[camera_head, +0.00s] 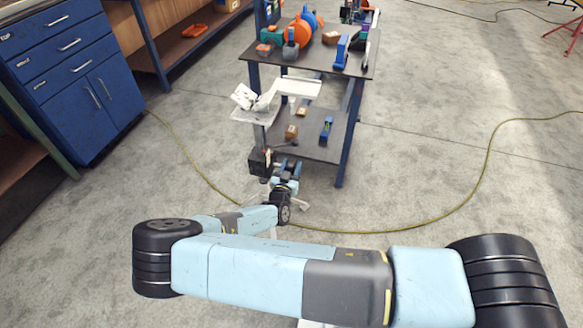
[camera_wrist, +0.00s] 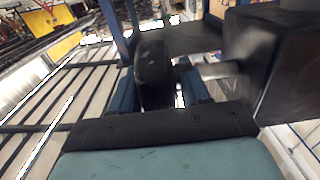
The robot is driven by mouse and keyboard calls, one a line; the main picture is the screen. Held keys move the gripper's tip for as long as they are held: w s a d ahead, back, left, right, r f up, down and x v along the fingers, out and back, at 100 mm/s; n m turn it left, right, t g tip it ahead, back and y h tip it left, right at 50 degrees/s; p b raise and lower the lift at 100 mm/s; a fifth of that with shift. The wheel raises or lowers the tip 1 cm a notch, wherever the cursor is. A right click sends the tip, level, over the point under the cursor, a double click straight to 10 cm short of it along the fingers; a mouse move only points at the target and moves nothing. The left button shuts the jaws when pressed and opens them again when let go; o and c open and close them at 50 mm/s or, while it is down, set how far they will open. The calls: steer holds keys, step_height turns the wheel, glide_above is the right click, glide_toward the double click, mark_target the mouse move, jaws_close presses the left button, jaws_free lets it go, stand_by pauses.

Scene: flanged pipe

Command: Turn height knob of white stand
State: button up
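The white stand shows in the head view with a pale top plate (camera_head: 254,116) beside the workbench. Its black column block (camera_head: 260,162) sits lower down and fills the right of the wrist view (camera_wrist: 285,60). A short metal shaft (camera_wrist: 217,71) runs from that block towards a dark rounded knob (camera_wrist: 154,68). My gripper (camera_head: 288,168) is beside the block, and in the wrist view its blue fingers (camera_wrist: 160,92) stand on either side of the knob. A narrow bright gap shows by the right finger, so the fingers look open around the knob. The knob's lower part is hidden.
A dark workbench (camera_head: 325,50) with tools and a lower shelf (camera_head: 315,146) stands close behind my gripper. A white object (camera_head: 244,97) rests on the stand's plate. Blue cabinets (camera_head: 75,75) are at left. A yellow cable (camera_head: 440,212) crosses the floor, which is open at right.

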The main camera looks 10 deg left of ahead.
steer(key=c, duration=0.7)
steer(key=shift+c, duration=0.2)
steer(key=shift+g, duration=0.4)
steer(key=g, duration=0.3)
steer(key=shift+w+r, duration=0.1)
steer(key=shift+w, duration=0.05)
steer(key=g, duration=0.3)
steer(key=shift+w+g, duration=0.15)
steer(key=shift+g, duration=0.25)
steer(key=shift+w+g+y, duration=0.1)
steer(key=shift+g+y, duration=0.2)
steer(key=shift+g, duration=0.9)
steer(key=shift+f+g, duration=0.15)
steer(key=shift+g, duration=0.8)
steer(key=shift+f+g, duration=0.1)
steer(key=shift+g, duration=0.85)
